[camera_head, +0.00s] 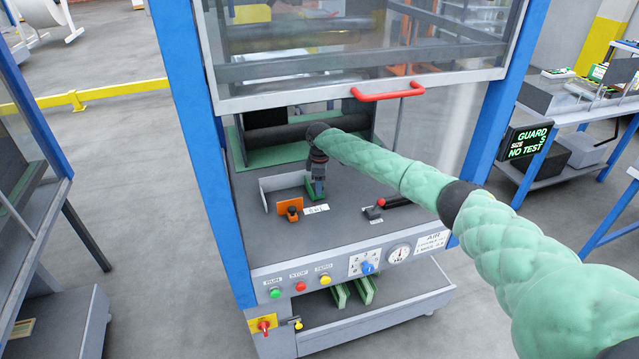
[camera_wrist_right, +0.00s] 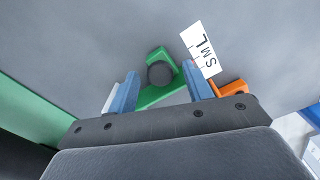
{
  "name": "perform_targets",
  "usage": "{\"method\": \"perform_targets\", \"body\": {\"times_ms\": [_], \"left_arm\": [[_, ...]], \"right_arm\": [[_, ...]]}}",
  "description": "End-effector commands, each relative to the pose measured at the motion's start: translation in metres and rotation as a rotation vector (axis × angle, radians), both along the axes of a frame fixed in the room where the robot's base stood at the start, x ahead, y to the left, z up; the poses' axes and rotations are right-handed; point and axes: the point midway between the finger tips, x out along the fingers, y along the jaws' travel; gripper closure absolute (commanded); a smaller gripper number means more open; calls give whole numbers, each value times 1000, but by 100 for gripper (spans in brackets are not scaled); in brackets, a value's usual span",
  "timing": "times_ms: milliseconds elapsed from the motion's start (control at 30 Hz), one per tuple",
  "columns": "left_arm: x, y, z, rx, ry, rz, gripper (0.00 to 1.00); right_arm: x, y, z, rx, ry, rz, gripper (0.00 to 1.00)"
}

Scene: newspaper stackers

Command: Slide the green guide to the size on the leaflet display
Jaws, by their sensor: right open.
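The green guide (camera_head: 311,192) sits on the grey machine bed, beside a white size label (camera_head: 316,209). In the right wrist view the guide (camera_wrist_right: 158,95) carries a round black knob (camera_wrist_right: 160,73), and the label (camera_wrist_right: 201,50) reads S, M, L. I cannot tell which letter the guide lines up with. My right gripper (camera_head: 318,186) points down over the guide. Its blue fingers (camera_wrist_right: 160,70) are open, one on each side of the knob, with gaps visible. The display (camera_head: 529,141) at the right reads GUARD, SIZE S, NO TEST. My left gripper is out of view.
An orange clamp (camera_head: 290,209) stands just left of the label. A black lever with a red knob (camera_head: 382,202) lies to the right. The raised clear guard with its red handle (camera_head: 388,92) hangs above my arm. Buttons and a dial (camera_head: 367,267) line the front panel.

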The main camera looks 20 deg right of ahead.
Motion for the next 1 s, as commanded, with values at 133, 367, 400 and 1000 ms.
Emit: {"method": "perform_targets", "body": {"times_ms": [133,367,400,1000], "left_arm": [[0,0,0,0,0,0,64],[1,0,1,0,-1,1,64],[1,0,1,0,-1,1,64],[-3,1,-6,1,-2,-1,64]], "right_arm": [[0,0,0,0,0,0,61],[0,0,0,0,0,0,100],[0,0,0,0,0,0,100],[-1,20,0,-1,0,0,62]]}}
